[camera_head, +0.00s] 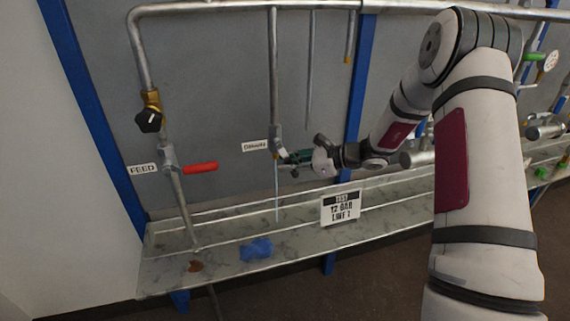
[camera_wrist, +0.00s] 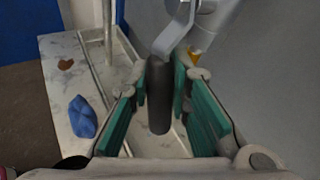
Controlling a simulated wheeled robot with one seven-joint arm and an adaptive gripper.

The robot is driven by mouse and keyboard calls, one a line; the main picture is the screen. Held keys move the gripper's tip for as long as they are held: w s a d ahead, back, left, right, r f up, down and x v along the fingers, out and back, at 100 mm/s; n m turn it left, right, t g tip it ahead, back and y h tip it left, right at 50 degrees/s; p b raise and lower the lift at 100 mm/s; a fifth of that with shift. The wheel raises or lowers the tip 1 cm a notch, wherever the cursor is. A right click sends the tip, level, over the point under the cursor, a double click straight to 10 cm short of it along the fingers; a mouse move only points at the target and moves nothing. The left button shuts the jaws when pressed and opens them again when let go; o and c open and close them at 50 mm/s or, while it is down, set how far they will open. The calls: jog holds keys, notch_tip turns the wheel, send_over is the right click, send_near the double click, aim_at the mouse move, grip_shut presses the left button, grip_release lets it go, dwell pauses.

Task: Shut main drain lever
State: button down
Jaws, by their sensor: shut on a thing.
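My gripper (camera_head: 299,157), with green finger pads, is at the valve (camera_head: 279,142) on the middle vertical pipe. In the wrist view the dark grey lever handle (camera_wrist: 160,105) lies between the pads of my gripper (camera_wrist: 161,78), which is shut on it. The handle joins a light grey metal arm (camera_wrist: 178,30) at the valve. In the head view my gripper hides most of this lever. A small white label (camera_head: 255,146) sits left of the valve; its text is too small to read surely. A thin pale stream or rod (camera_head: 276,193) runs down below the valve.
A red lever (camera_head: 201,168) marked FEED and a black knob (camera_head: 150,121) are on the left pipe. The marbled shelf (camera_head: 220,270) below bears a blue cloth-like lump (camera_head: 257,249), a brown spot and a sign (camera_head: 341,205). Gauge and green-handled fittings are at right.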

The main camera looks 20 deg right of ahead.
jog(key=h, duration=0.1)
jog(key=d+r+n+h+p, duration=0.1)
jog(key=h, duration=0.1)
jog(key=shift+d+r+g, duration=0.2)
jog(key=shift+d+g, duration=0.1)
jog(key=h, duration=0.1)
jog(key=d+r+n+h+p, duration=0.1)
jog(key=h, duration=0.1)
jog(key=shift+r+n+g, duration=0.25)
jog(key=shift+n+g, duration=0.05)
jog(key=shift+d+r+n+h+p, duration=0.25)
jog(key=shift+r+n+h+p, duration=0.3)
jog(key=shift+h+p, duration=0.75)
jog(key=shift+d+r+n+h+p, duration=0.2)
jog(key=shift+r+n+h+p, duration=0.15)
jog(key=shift+r+h+p, duration=0.65)
jog(key=shift+f+h+p, duration=0.2)
jog(key=shift+h+p, duration=0.15)
jog(key=shift+h, duration=0.15)
jog(key=c, duration=1.8)
grip_release()
jog(key=shift+o, duration=0.2)
